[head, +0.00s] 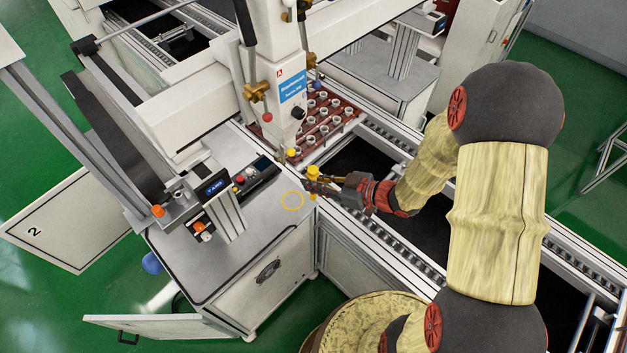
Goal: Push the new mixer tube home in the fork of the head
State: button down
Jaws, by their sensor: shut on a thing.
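The white dispensing head (284,92) with a blue label stands upright over the line, left of my gripper. My gripper (318,184) comes in from the right and is shut on a small yellow part, which I take to be the mixer tube (313,171). Yellow shows above and below the fingers. The tube is just right of and below the head's lower end, apparently apart from it. A second small yellow piece (292,152) shows by the head's lower end. The fork is too small to make out, and the fingers cover the tube's middle.
A dark red tray (352,112) of white cups sits on the conveyor behind the head. A control box (254,176) with buttons stands on the bench. A conveyor rail (385,240) runs under my arm.

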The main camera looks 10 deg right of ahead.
jog(key=shift+w+a, duration=0.55)
jog(key=shift+w, duration=0.25)
jog(key=shift+w+a, duration=0.55)
jog(key=shift+w, duration=0.3)
jog(key=shift+w+a, duration=0.55)
jog(key=shift+w, duration=0.25)
jog(key=shift+w+a, duration=0.6)
jog(key=shift+w, duration=0.3)
jog(key=shift+w+a, duration=0.6)
jog(key=shift+w, duration=0.25)
dwell(1.0)
jog(key=c, duration=1.7)
grip_release()
jog(key=v, duration=1.2)
